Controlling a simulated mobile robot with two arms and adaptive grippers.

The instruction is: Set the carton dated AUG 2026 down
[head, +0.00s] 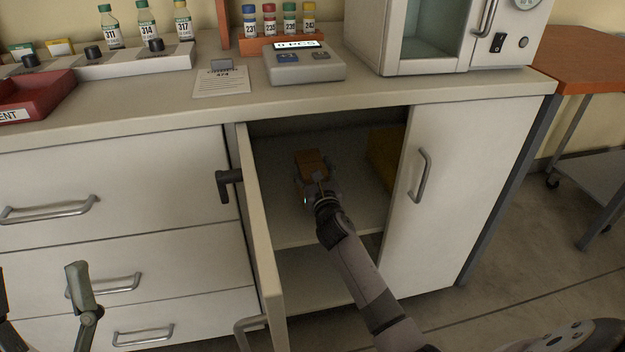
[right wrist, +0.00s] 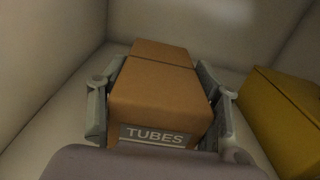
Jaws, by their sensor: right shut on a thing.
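A brown carton (head: 311,163) is inside the open cupboard, in its upper compartment. My right gripper (head: 316,186) is shut on it, with one finger on each side, as the right wrist view (right wrist: 160,105) shows. The carton's near face bears a label reading TUBES; no date is readable. A second brown box face (right wrist: 162,52) shows directly behind its top edge; I cannot tell whether it is a separate carton. The carton is at or close to the shelf (head: 350,215); its underside is hidden. My left gripper (head: 42,288) is at the lower left, fingers apart and empty.
A yellow box (head: 384,155) stands to the right in the same compartment, also in the right wrist view (right wrist: 285,115). The cupboard door (head: 262,230) stands open on the left. Shelf room shows between carton and yellow box. A scale (head: 303,66) and bottles are on the counter.

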